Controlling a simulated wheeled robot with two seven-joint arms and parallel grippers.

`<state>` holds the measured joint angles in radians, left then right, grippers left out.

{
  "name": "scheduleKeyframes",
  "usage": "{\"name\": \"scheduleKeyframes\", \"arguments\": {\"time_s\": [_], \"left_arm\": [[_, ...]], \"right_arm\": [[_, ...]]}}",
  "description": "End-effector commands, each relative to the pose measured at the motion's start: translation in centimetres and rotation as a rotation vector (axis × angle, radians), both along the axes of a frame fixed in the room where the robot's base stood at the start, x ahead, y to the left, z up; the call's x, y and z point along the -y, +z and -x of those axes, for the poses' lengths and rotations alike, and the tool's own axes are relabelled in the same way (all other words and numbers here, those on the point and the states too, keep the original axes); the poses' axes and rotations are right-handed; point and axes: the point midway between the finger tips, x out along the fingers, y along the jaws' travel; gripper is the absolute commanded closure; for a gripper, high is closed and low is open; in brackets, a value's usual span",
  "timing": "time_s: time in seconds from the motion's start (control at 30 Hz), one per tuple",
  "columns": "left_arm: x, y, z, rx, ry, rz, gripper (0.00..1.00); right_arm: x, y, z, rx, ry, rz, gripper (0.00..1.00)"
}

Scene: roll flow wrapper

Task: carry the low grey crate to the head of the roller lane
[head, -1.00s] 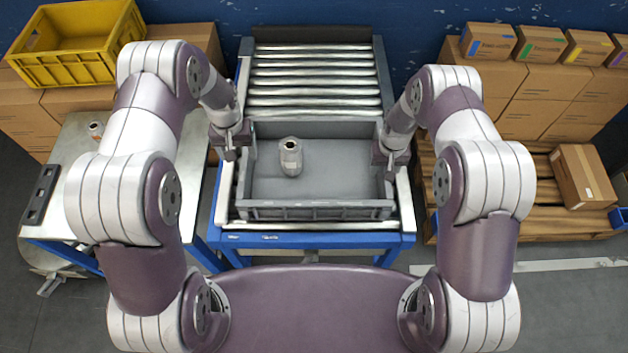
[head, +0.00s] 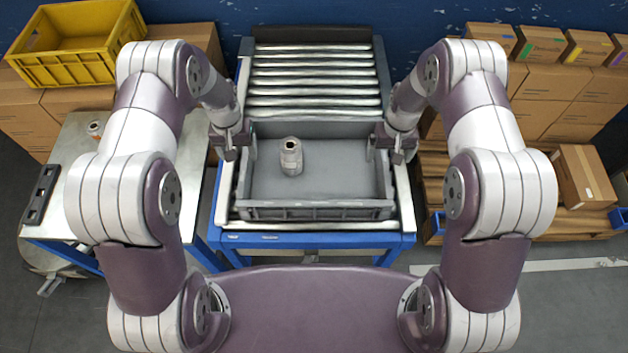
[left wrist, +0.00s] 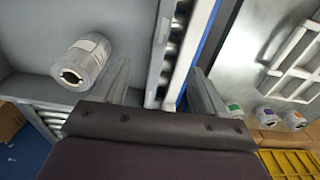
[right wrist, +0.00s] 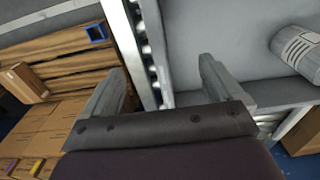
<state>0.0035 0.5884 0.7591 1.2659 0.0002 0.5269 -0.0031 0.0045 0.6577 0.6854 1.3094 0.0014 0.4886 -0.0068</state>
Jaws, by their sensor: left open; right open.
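The low grey crate (head: 315,211) sits level on the near part of the roller lane (head: 312,75). My left gripper (head: 237,147) is open at the crate's left wall, one finger inside and one outside; the wall shows between the fingers in the left wrist view (left wrist: 160,70). My right gripper (head: 386,150) is open at the right wall, its fingers likewise on either side. I cannot tell whether any finger touches.
Bare rollers run behind the crate to a dark plate (head: 312,34) at the far end. A metal side table (head: 105,190) stands left, with a yellow crate (head: 75,45) on cartons behind it. Cartons and a wooden pallet (head: 540,222) are on the right.

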Motion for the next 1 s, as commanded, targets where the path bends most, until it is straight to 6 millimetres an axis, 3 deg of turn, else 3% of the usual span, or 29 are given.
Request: {"name": "scheduleKeyframes", "arguments": {"time_s": [0.1, 0.23, 0.83, 0.93, 1.0], "left_arm": [[0.0, 0.0, 0.0, 0.000, 0.000, 0.000, 0.28], [0.0, 0.0, 0.0, 0.000, 0.000, 0.000, 0.28], [0.0, 0.0, 0.0, 0.004, 0.000, 0.000, 0.28], [0.0, -0.6, 3.0, -0.057, 0.001, 0.000, 0.28], [0.1, 1.6, 5.5, -0.082, 0.000, 0.001, 0.28]], "right_arm": [[0.0, 2.6, -0.1, 0.003, 0.000, 0.000, 0.07], [0.0, 4.0, 0.0, 0.000, 0.000, 0.000, 0.07], [0.0, 4.4, -0.1, 0.006, -0.001, 0.000, 0.07], [0.0, 3.8, 2.6, -0.044, -0.002, -0.001, 0.07], [-0.1, 5.5, 5.3, -0.065, -0.002, -0.001, 0.07]]}}
